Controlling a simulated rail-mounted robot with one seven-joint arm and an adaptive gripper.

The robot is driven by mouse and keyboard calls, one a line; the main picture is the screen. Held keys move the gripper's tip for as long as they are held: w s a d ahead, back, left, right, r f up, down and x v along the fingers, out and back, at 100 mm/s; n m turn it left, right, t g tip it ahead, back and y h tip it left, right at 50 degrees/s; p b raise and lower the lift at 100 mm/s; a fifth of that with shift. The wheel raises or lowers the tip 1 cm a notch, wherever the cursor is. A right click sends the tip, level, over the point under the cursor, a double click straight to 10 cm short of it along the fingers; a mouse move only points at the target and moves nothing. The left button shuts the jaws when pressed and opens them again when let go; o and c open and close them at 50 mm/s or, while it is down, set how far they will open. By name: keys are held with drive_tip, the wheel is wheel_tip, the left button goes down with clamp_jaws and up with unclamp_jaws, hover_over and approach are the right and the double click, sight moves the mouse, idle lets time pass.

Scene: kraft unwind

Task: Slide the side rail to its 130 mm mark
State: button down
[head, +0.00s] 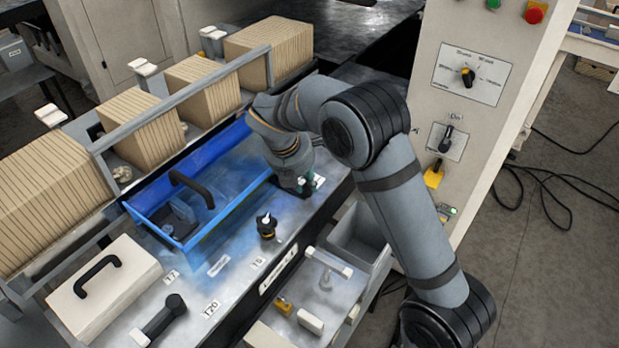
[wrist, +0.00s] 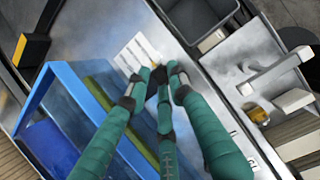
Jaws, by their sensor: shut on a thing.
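My gripper (head: 308,187) is low over the metal deck, just right of the blue tray (head: 205,232). In the wrist view its teal fingers (wrist: 158,76) are closed together on a small dark part, taken to be the side rail's handle. The fingers hide most of this part. A white scale plate (wrist: 132,52) lies just beyond the fingertips, with a small yellow mark at its near edge. Its numbers are too small to read. My arm and gripper hide this spot in the head view, so the rail's position cannot be told.
Paper stacks (head: 203,84) line the back behind a grey bar. A grey bin (head: 357,238) and a tray with small parts (head: 309,322) are in front. A control cabinet (head: 470,100) rises at right.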

drive_tip(key=c, duration=1.7)
unclamp_jaws()
drive_tip(key=shift+s+d+f, duration=0.15)
drive_tip(key=shift+d+f, duration=0.05)
drive_tip(key=shift+d, duration=0.45)
drive_tip(key=shift+r, duration=0.1)
drive_tip(key=shift+a+r, duration=0.1)
drive_tip(key=shift+a, duration=0.15)
drive_tip(key=shift+a+r, duration=0.1)
drive_tip(key=shift+r, duration=0.25)
drive_tip(key=v, duration=1.1)
drive_tip(key=shift+s+r, duration=0.1)
